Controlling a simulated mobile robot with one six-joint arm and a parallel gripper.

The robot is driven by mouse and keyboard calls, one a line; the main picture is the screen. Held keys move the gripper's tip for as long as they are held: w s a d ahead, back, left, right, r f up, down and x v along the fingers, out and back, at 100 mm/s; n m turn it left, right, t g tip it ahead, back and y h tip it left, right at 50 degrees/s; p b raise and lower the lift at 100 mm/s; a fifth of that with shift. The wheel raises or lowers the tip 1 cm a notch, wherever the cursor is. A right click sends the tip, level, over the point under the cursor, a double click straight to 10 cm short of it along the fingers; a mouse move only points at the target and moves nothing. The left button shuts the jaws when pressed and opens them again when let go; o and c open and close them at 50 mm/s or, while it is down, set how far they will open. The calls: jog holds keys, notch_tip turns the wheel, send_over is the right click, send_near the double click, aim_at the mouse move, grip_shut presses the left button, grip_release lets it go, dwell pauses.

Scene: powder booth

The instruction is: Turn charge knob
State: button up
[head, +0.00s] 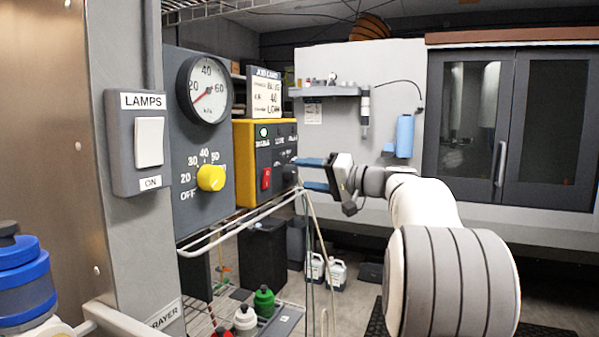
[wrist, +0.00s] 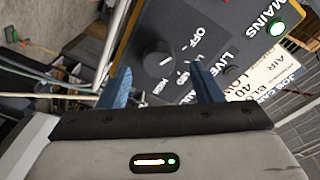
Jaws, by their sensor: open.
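The yellow control unit (head: 243,165) has a dark front panel with a dark round knob (head: 289,173) at its right side. In the wrist view the knob (wrist: 158,55) has OFF and HIGH among the labels around it. Its pointer setting is too small to tell. My gripper (head: 312,174) is open, its two blue fingers pointing at the panel. The wrist view shows the knob ahead of and between the fingertips (wrist: 160,72), with nothing held. I cannot tell how much gap is left to the knob. A job card (head: 265,94) stands on the unit.
On the same panel are a red switch (head: 266,179) and a lit green lamp (head: 263,132). To the left are a yellow knob (head: 211,178), a gauge (head: 207,91) and a lamp switch (head: 149,142). A wire rack (head: 240,227) runs below; a pale hose hangs near my gripper.

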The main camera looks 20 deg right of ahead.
aim_at(295, 173)
jog(key=shift+p+x, duration=0.3)
jog(key=shift+x, duration=1.4)
jog(key=c, duration=1)
jog(key=m+p, duration=0.1)
jog(key=m, duration=0.3)
jog(key=shift+r+g+p, duration=0.1)
jog(key=shift+g+p, duration=0.2)
jog(key=shift+p, duration=0.05)
jog(key=m+p, duration=0.2)
jog(key=m, duration=0.2)
jog(key=shift+m, duration=0.3)
